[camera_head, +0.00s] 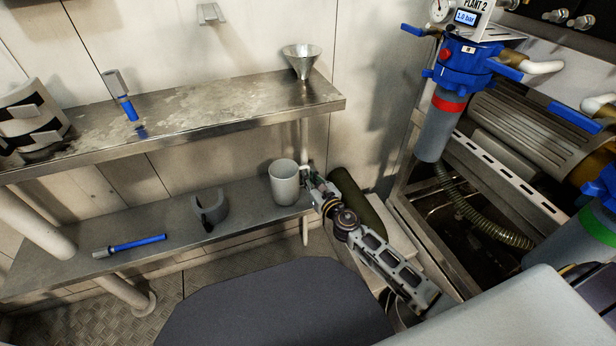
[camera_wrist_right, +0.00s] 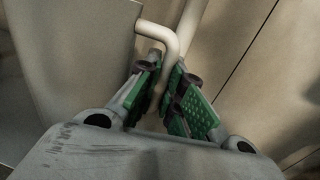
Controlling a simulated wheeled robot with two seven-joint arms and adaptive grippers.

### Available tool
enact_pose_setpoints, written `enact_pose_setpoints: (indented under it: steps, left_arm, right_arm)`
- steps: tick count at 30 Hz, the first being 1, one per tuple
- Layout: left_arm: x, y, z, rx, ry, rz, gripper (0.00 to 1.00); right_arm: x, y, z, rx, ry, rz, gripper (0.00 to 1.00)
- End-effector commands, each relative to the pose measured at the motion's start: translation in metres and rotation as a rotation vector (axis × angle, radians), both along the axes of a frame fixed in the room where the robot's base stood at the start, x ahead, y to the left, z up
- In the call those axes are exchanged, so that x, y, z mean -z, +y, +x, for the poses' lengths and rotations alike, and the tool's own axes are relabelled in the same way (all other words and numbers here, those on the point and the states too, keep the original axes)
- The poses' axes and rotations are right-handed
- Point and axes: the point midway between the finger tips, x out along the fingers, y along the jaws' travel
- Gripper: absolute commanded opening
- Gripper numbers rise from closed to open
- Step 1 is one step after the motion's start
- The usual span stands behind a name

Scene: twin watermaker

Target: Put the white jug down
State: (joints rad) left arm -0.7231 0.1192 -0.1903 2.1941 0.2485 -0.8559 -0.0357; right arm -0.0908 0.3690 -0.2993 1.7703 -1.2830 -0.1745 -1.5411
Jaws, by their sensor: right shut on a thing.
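The white jug (camera_head: 285,184) is upright at the right end of the lower steel shelf (camera_head: 240,212). Its base is at the shelf surface in the picture; I cannot tell whether it touches or hovers just above. My right gripper (camera_head: 310,184) comes in from the right and is at the jug's handle side. In the right wrist view the jug (camera_wrist_right: 75,60) fills the upper left, and its curved handle (camera_wrist_right: 168,42) runs down between the green finger pads of my right gripper (camera_wrist_right: 166,88), which is shut on it. My left gripper is not in view.
A grey bracket-like clamp (camera_head: 210,208) and a blue-handled tool (camera_head: 130,246) lie left of the jug on the lower shelf. The upper shelf (camera_head: 190,112) overhangs, with a metal funnel (camera_head: 302,62) on it. A shelf post (camera_head: 304,140) stands close by the gripper.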

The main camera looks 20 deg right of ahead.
Motion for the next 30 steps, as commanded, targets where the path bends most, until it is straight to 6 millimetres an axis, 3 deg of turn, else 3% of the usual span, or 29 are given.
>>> enact_pose_setpoints:
  steps: [2, 3, 8, 24, 30]
  left_arm:
    - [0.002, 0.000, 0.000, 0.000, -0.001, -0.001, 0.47]
    - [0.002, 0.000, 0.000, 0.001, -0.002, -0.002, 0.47]
    - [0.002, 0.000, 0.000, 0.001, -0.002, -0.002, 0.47]
    - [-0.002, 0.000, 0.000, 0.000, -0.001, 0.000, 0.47]
    - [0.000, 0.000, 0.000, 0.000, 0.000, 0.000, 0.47]
  right_arm:
    - [0.002, 0.000, 0.000, 0.000, -0.001, 0.000, 0.00]
    - [0.003, 0.000, 0.000, 0.000, 0.000, 0.000, 0.10]
    - [0.002, 0.000, 0.000, 0.000, 0.000, 0.000, 0.30]
    - [-0.001, 0.000, 0.000, 0.000, 0.000, 0.000, 0.30]
    - [0.001, -0.002, -0.012, 0.000, 0.001, 0.000, 0.30]
